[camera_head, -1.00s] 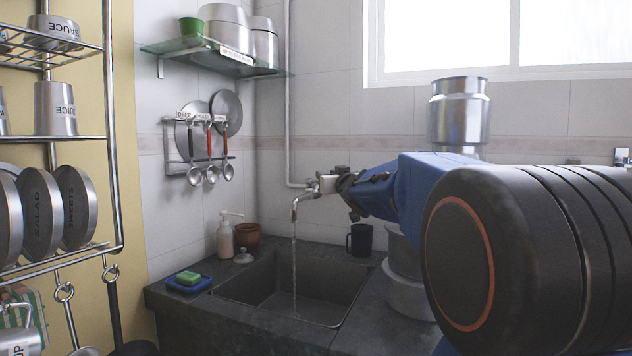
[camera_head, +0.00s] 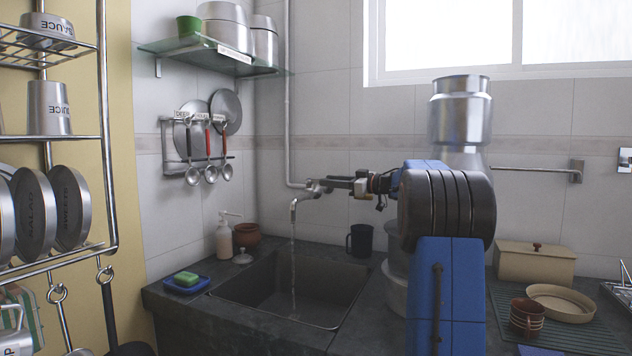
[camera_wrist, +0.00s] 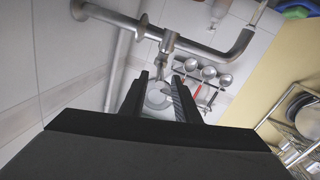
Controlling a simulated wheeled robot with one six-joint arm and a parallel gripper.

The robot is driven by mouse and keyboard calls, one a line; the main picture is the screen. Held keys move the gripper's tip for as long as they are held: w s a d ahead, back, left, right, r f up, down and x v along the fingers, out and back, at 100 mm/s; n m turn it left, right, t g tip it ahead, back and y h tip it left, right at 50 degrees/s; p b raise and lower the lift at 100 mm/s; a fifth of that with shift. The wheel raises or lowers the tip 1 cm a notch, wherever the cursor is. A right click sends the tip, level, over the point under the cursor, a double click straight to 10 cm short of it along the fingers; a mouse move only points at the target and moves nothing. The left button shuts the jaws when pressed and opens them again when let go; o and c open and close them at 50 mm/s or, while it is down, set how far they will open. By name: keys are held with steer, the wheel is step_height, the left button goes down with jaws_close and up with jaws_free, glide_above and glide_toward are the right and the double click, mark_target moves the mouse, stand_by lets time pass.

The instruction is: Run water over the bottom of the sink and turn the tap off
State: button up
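The steel tap (camera_head: 302,200) comes from the back wall over the left part of the sink. A thin stream of water (camera_head: 294,262) runs from its spout into the dark sink (camera_head: 335,290). My gripper (camera_head: 331,183) is level at the tap's top, on its right side. In the wrist view the tap's pipe (camera_wrist: 215,49) crosses above my gripper (camera_wrist: 160,77). Its two black fingers are apart, and the tap's small handle (camera_wrist: 167,45) points in between their tips. I cannot tell whether they touch it. The sink's bottom is partly hidden by the front rim.
A green sponge on a blue dish (camera_head: 187,283), a soap bottle (camera_head: 225,238) and a brown pot (camera_head: 247,236) stand left of the sink. A dark mug (camera_head: 360,240) and stacked pots (camera_head: 396,290) stand right. Ladles (camera_head: 211,172) hang on the left wall.

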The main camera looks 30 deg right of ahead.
steer(key=shift+x, duration=3.35)
jaws_close()
